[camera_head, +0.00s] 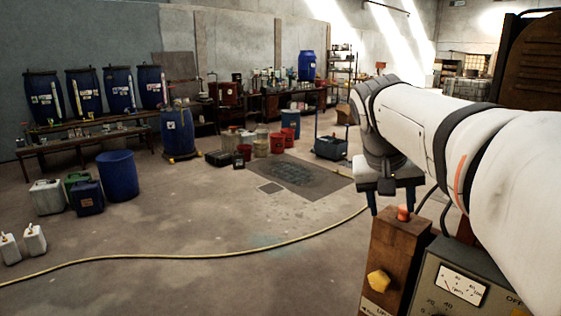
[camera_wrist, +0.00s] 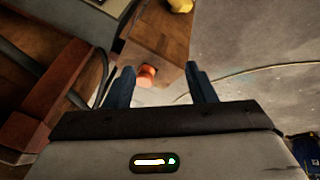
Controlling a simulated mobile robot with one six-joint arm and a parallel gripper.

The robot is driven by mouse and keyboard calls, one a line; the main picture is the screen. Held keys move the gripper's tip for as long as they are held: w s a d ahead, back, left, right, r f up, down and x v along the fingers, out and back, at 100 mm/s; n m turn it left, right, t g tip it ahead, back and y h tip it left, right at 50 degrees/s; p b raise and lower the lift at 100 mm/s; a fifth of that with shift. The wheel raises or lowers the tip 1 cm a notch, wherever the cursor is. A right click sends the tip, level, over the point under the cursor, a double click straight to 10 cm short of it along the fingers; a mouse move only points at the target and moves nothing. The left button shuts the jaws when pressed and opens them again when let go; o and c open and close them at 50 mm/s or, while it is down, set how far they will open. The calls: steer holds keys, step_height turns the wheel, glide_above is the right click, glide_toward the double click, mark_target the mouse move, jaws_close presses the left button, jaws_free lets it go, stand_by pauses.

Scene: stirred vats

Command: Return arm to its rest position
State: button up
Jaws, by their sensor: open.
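My white arm reaches in from the right in the head view, and my gripper (camera_head: 374,192) hangs from its end, fingers pointing down. In the wrist view my gripper (camera_wrist: 163,85) has its two blue fingers spread apart with nothing held between them. Below and between the fingers is an orange-red button (camera_wrist: 146,75) on a wooden box (camera_wrist: 158,40). In the head view the button (camera_head: 403,212) stands on top of the wooden box (camera_head: 396,250), close to the right of the fingers. I cannot tell the exact gap between fingers and button.
A yellow knob (camera_head: 378,281) is on the box front, beside a grey meter panel (camera_head: 465,285). A yellow hose (camera_head: 200,253) crosses the open floor. Blue barrels (camera_head: 118,90) stand on a bench (camera_head: 85,138) at the left. A blue tub (camera_head: 117,177) and canisters (camera_head: 47,196) stand on the floor.

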steer(key=s+a+f+n+y, duration=0.1)
steer(key=s+a+f+y, duration=0.1)
steer(key=s+a+f, duration=0.2)
steer(key=s+a+f+n+y, duration=0.1)
steer(key=s+a+f, duration=0.3)
steer(key=s+f, duration=0.6)
step_height(320, 180, down, 6)
steer(key=shift+s+r+n+y, duration=0.25)
steer(key=shift+n+y, duration=0.15)
steer(key=shift+n, duration=0.2)
